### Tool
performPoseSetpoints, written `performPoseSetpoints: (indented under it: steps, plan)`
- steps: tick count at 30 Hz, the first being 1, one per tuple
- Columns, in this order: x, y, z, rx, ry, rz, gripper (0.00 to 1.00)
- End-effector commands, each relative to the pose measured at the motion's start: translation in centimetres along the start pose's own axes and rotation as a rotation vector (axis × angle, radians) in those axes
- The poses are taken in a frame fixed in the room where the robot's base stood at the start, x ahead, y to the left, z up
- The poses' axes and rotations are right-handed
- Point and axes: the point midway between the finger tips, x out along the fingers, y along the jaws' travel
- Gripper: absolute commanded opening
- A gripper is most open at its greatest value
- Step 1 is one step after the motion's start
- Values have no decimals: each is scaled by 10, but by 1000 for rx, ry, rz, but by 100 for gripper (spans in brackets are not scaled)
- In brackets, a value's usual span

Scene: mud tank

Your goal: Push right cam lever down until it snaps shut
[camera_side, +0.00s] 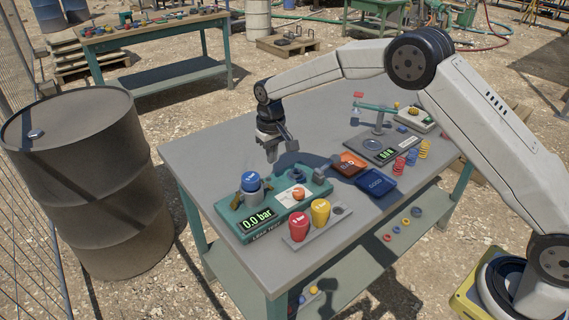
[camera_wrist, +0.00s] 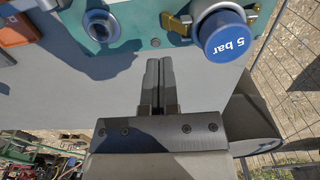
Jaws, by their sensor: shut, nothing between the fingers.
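The blue cap marked "5 bar" (camera_wrist: 227,36) sits on a grey coupling on the teal test unit (camera_side: 262,222); the cap also shows in the side view (camera_side: 250,181). A brass cam lever (camera_side: 237,200) is at the coupling's left in the side view, and another brass piece (camera_side: 268,184) is at its right. In the wrist view brass parts flank the cap at left (camera_wrist: 176,23) and right (camera_wrist: 258,9); whether either lever is raised is unclear. My gripper (camera_wrist: 159,61) is shut and empty, above the table behind the unit, apart from the coupling; the side view shows it too (camera_side: 271,157).
The unit's display (camera_side: 258,221) reads 0.0 bar. A round port (camera_wrist: 101,27) and an orange knob (camera_side: 298,194) are beside the coupling. Red (camera_side: 298,226) and yellow (camera_side: 320,212) caps stand in front. Orange (camera_side: 348,163) and blue (camera_side: 375,183) trays lie right. The back left tabletop is clear.

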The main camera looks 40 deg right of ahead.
Motion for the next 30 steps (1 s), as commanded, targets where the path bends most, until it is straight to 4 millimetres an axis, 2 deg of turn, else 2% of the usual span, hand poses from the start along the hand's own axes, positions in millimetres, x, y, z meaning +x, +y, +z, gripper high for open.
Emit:
performPoseSetpoints:
  steps: [12, 30]
  plan:
    - [-22, 0, 0, 0, 0, 0, 0]
    - [-26, 3, 6, 0, 7, -1, 0]
